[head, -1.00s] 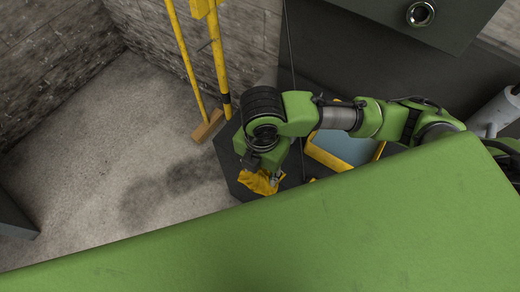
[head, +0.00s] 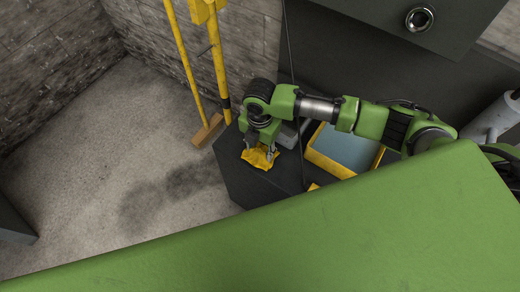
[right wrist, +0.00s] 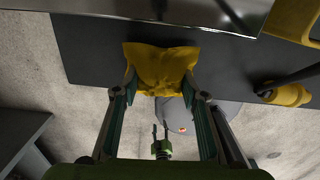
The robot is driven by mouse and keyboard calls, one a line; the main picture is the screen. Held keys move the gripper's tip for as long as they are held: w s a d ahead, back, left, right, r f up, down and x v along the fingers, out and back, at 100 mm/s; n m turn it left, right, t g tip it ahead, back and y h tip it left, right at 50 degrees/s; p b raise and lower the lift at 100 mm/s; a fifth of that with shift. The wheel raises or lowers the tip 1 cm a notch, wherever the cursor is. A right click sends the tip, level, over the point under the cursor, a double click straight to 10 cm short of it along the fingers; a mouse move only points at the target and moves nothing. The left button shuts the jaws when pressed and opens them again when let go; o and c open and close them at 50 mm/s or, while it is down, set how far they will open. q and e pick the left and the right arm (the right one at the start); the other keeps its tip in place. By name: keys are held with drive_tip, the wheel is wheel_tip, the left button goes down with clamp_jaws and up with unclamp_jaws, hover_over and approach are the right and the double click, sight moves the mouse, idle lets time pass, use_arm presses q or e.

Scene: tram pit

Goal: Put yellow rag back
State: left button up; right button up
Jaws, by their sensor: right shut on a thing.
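The yellow rag (head: 259,157) is a crumpled cloth at the left end of a dark cabinet top (head: 237,176). My right gripper (head: 261,149) is shut on it from above. In the right wrist view the rag (right wrist: 161,68) is bunched between the two fingertips (right wrist: 161,88), with the dark surface behind it. I cannot tell whether the rag touches the surface. My left gripper is not in the head view.
A yellow-rimmed tray with a grey-blue inside (head: 344,148) stands right of the rag. A broom with a wooden head (head: 208,131) leans at the wall, left of the cabinet. Open concrete floor (head: 90,170) lies to the left. My green body covers the front.

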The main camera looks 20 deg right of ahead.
sight(260, 149)
drive_tip(key=shift+f, duration=0.35)
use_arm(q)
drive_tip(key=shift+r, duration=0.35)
use_arm(e)
drive_tip(key=shift+f, duration=0.2)
drive_tip(key=shift+f, duration=0.2)
drive_tip(key=o, duration=1.1)
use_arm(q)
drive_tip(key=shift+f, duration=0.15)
use_arm(e)
drive_tip(key=shift+f+b, duration=0.1)
drive_tip(key=shift+b, duration=0.25)
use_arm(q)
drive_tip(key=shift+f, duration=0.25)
use_arm(e)
wheel_tip(260, 149, up, 14)
drive_tip(key=shift+d+r, duration=0.1)
